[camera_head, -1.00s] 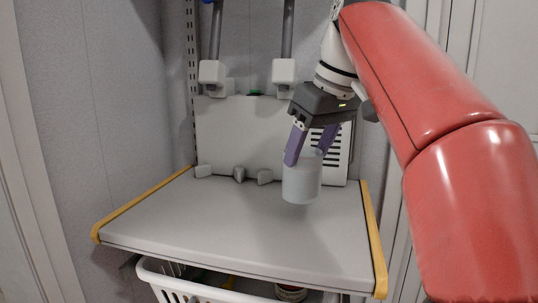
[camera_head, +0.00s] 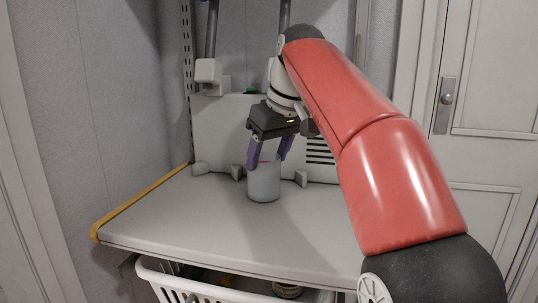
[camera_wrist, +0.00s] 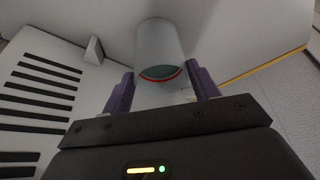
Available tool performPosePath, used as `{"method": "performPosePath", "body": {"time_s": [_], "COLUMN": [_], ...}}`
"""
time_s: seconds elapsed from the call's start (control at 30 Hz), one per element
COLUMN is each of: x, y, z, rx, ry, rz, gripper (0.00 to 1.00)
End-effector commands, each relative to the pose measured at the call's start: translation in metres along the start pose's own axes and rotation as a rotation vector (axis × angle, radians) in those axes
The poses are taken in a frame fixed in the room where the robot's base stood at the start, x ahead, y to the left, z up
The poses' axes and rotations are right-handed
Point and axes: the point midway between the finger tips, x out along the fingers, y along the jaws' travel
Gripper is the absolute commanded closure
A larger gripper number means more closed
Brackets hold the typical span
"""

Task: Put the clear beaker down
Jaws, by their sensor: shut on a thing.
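The clear beaker (camera_head: 264,184) is a pale, see-through cylinder over the middle of the grey shelf (camera_head: 165,222) in the head view. My gripper (camera_head: 269,161) points down, its purple fingers shut on the beaker's upper part. The beaker looks upright, with its bottom at or very near the shelf; I cannot tell whether it touches. In the wrist view the beaker (camera_wrist: 158,42) lies between and beyond the two fingers (camera_wrist: 160,88), its opening with a red rim line facing the camera.
A white panel with dark slots (camera_head: 320,150) and small grey wedges (camera_head: 201,169) stand behind the beaker. A yellow strip (camera_head: 140,203) edges the shelf's left side. A white basket (camera_head: 190,287) sits below. The shelf's left and front are clear.

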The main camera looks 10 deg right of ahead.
Motion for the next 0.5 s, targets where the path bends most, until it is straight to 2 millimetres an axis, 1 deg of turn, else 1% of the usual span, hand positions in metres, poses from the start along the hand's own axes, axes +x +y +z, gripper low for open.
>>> {"method": "performPosePath", "body": {"time_s": [0.13, 0.23, 0.27, 0.4, 0.5], "x": [-0.0010, 0.0018, 0.0016, 0.0012, 0.0012], "y": [0.0001, 0.0001, 0.0002, 0.0002, 0.0002], "z": [-0.0003, 0.0009, 0.0007, 0.0005, 0.0005], "rx": [0.000, 0.000, 0.000, 0.000, 0.000], "ry": [0.001, 0.001, 0.000, 0.000, 0.000], "rz": [0.001, 0.001, 0.000, 0.000, 0.000], "gripper": [0.88, 0.88, 0.37, 0.19, 0.18]}}
